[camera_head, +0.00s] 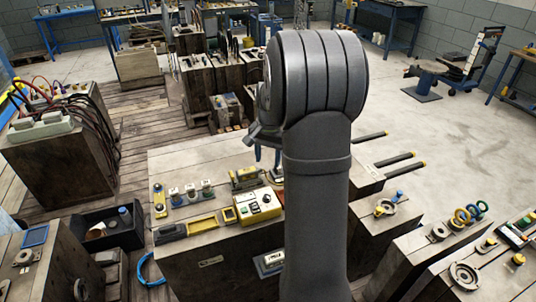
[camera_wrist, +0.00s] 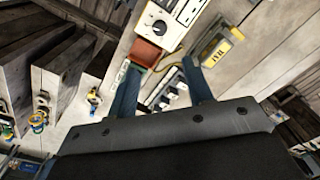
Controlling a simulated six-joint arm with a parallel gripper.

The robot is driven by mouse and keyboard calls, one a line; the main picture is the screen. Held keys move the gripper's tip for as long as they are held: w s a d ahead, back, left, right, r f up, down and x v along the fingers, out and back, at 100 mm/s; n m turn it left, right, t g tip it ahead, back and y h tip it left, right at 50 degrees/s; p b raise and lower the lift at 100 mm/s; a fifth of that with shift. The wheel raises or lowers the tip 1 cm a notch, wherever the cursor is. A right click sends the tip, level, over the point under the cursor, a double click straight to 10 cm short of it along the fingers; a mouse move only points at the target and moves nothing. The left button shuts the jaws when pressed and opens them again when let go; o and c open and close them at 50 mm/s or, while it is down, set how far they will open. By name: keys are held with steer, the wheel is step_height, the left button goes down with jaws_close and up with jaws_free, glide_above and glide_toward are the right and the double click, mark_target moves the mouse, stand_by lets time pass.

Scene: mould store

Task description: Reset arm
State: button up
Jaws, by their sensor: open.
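My gripper shows in the wrist view (camera_wrist: 162,88) with its two blue fingers spread apart and nothing between them touching both. It is open and hangs above a wooden bench block. In the head view my dark grey arm stands in the middle and hides most of the gripper; a part of it shows at the arm's left side. Below the fingers in the wrist view are a white control box with a dial (camera_wrist: 160,22), a reddish-brown tray (camera_wrist: 148,54) and a yellow-framed device (camera_wrist: 222,46).
In the head view the bench block (camera_head: 215,262) carries a yellow control box (camera_head: 252,206), a yellow tray (camera_head: 202,225) and several small knobs. A black bin (camera_head: 105,236) stands at left. More blocks with rings and fittings stand at right. The concrete floor (camera_head: 420,120) at right is largely clear.

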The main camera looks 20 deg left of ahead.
mark_target(267, 196)
steer(key=shift+r, duration=0.5)
steer(key=shift+f, duration=0.1)
steer(key=f, duration=1.7)
steer(key=shift+a+f, duration=0.2)
steer(key=shift+r, duration=0.1)
